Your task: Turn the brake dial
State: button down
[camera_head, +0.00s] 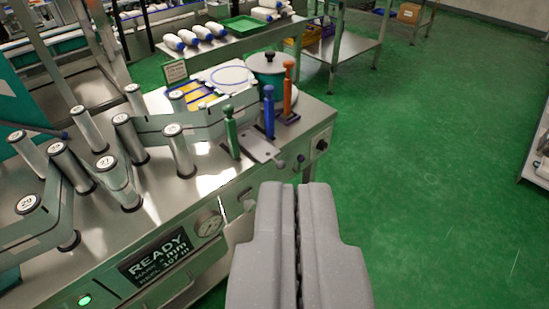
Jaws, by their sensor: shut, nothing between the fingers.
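A round pale dial (208,223) sits on the machine's front face, just right of the lit display. A small black knob (321,145) sits on a light plate near the machine's right end. I cannot read a brake label on either. My gripper (290,188) is shut and empty at the lower middle of the picture. It appears right of the pale dial and below the black knob, with no contact visible. A small handle-like part (247,200) shows between the dial and my gripper.
The metal machine (190,215) bears several numbered rollers at left. The display (160,258) reads READY. A lidded pot (266,68) is behind. Green floor (440,180) is clear at right.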

aim_at(321, 145)
jog(key=z, duration=0.15)
jog(key=i, duration=1.25)
jog(key=z, duration=0.15)
